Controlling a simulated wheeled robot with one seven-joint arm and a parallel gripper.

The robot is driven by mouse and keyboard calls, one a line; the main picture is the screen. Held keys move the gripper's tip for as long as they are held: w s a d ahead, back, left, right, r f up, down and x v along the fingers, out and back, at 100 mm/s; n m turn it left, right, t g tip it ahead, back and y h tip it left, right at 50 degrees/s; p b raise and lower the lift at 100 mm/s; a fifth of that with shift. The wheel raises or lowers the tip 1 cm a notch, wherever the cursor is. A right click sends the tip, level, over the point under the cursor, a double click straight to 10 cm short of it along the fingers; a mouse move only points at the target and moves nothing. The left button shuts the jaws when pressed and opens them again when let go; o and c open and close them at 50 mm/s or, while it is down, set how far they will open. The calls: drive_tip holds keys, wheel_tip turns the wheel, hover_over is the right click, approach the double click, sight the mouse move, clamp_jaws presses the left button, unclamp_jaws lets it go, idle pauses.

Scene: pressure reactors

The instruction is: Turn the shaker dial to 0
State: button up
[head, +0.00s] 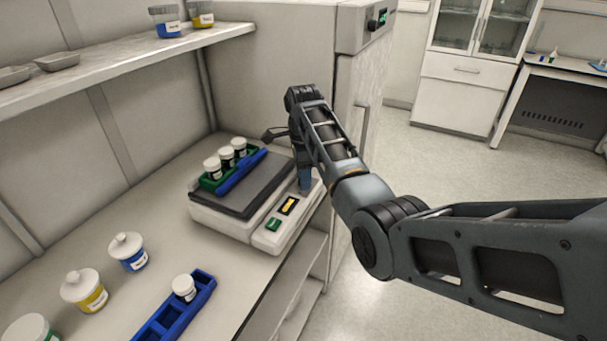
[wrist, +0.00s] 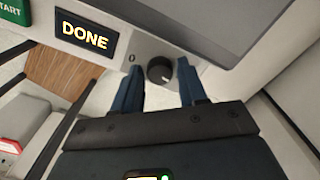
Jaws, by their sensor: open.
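The shaker (head: 236,224) stands on the bench in the head view, with a dark platform, a green button (head: 272,224) and a lit display (head: 289,205). In the wrist view its display (wrist: 86,36) reads DONE. The black round dial (wrist: 160,70) sits on the front panel, with a small 0 mark (wrist: 131,58) to its left. A pale mark shows at the dial's lower right. My gripper (wrist: 158,82) is open, with one blue finger on each side of the dial. I cannot tell whether they touch it. In the head view my gripper (head: 305,180) hides the dial.
Green and blue racks (head: 240,172) with several white-capped vials lie on the shaker platform. A blue rack (head: 176,308) and several jars (head: 128,251) stand on the bench at lower left. A tall cabinet (head: 347,130) stands behind my arm.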

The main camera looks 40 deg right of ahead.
drive_tip(key=shift+c, duration=0.2)
drive_tip(key=c, duration=0.7)
